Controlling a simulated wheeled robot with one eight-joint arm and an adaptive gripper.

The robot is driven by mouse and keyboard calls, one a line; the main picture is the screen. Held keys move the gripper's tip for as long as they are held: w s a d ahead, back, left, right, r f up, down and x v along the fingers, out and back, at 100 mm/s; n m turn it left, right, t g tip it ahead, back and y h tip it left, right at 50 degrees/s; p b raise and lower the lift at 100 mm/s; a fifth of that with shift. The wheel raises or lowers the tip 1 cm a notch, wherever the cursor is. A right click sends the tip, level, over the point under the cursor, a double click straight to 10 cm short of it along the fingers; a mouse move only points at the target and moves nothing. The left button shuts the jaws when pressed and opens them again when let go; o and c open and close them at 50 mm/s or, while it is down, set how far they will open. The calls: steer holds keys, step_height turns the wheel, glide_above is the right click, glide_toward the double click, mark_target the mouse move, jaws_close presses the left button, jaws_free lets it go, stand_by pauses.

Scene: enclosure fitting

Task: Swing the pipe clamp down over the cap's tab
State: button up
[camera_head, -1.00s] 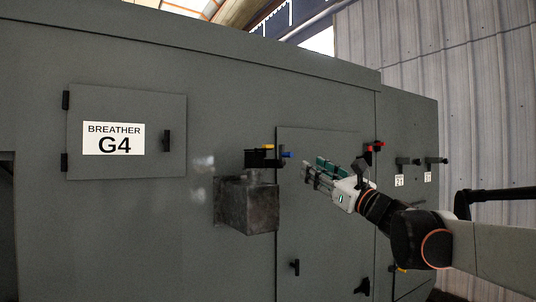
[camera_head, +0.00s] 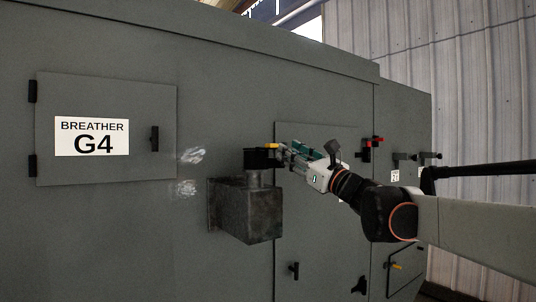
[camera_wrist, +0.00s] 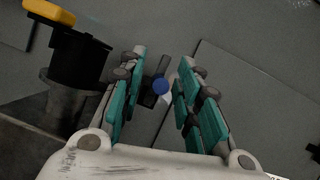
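The black cap (camera_head: 260,159) sits on a short pipe (camera_head: 252,179) that rises from a dark metal box. A yellow piece (camera_head: 272,146) lies at its top; it also shows at the upper left of the wrist view (camera_wrist: 50,12). A blue round knob (camera_wrist: 160,87) on a dark lever (camera_wrist: 148,95) shows between my fingers in the wrist view. I cannot tell for sure which part is the clamp and which the tab. My gripper (camera_head: 286,154) is just right of the cap, its fingers apart on both sides of the knob; contact is not clear.
The dark metal box (camera_head: 246,214) sticks out from the grey enclosure wall. A panel labelled BREATHER G4 (camera_head: 92,137) is at the left. A red-tipped handle (camera_head: 372,142) and other black handles (camera_head: 415,157) are at the right.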

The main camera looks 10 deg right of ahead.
steer(key=shift+w, duration=0.1)
jaws_close()
steer(key=shift+n+y, duration=0.4)
steer(key=shift+s+a+f+n+g+y+p, duration=0.15)
steer(key=shift+a+n+g+y, duration=0.25)
steer(key=shift+n+g, duration=1.3)
steer(key=shift+s+a+f+n+g+y+p, duration=0.15)
steer(key=shift+a+f+n+g+y, duration=0.2)
steer(key=shift+n, duration=2.7)
steer(key=shift+s+a+f+n+g+y, duration=0.2)
steer(key=shift+n+g+y, duration=0.25)
steer(key=shift+n+g, duration=1.25)
steer(key=shift+n+t, duration=0.65)
steer(key=shift+n, duration=0.2)
steer(key=shift+o, duration=1.4)
jaws_free()
steer(key=shift+a, duration=0.1)
